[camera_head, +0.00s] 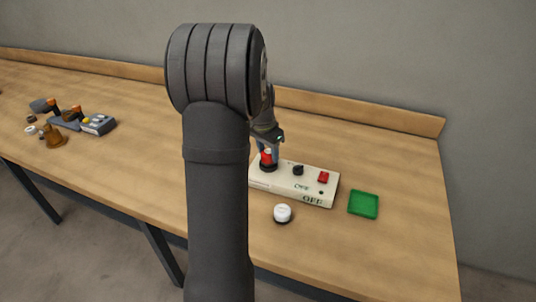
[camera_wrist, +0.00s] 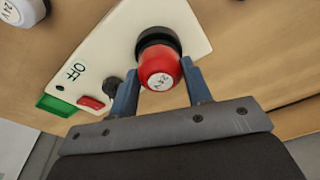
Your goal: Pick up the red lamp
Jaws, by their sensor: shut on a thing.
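The red lamp (camera_wrist: 159,70) is a red round cap with white markings, set in a black ring on a cream panel box (camera_wrist: 115,35). My gripper (camera_wrist: 158,88) has its two blue fingers on either side of the lamp, shut on it. In the head view the lamp (camera_head: 267,156) sits at the left end of the box (camera_head: 312,180), under my gripper (camera_head: 269,150). My arm hides part of the box's left end.
The box bears a black knob (camera_head: 298,169), a red switch (camera_head: 323,177) and OFF lettering. A white lamp (camera_head: 283,212) stands in front, a green tray (camera_head: 363,204) to the right. Several small objects lie at the far left. The table's right front is clear.

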